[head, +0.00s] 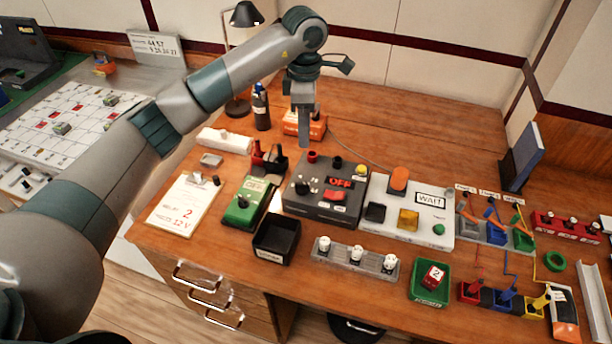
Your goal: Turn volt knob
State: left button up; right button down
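A dark grey box (312,206) stands mid-desk with a display reading OFF (340,182) and a red switch (334,196). A black knob (302,189) sits on its left part; its label and pointer are too small to read, so I cannot be sure that it is the volt knob. My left gripper (304,138) points down above the back edge of the box, apart from the knob. Its fingers show as one narrow block, so their opening cannot be told. My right gripper is out of view.
A green meter (248,205) and a black bin (276,240) stand left and in front of the box. A white panel (412,218) with buttons is at right. A clipboard (184,205) reads 12 V. An orange object (312,126) is behind the gripper.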

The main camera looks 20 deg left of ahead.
aim_at(305, 183)
pick_arm(q)
notch_tip(305, 183, down, 16)
jog(key=p, duration=0.5)
jog(key=shift+p, duration=0.3)
jog(key=shift+f, duration=0.75)
jog(key=shift+w, duration=0.1)
grip_shut()
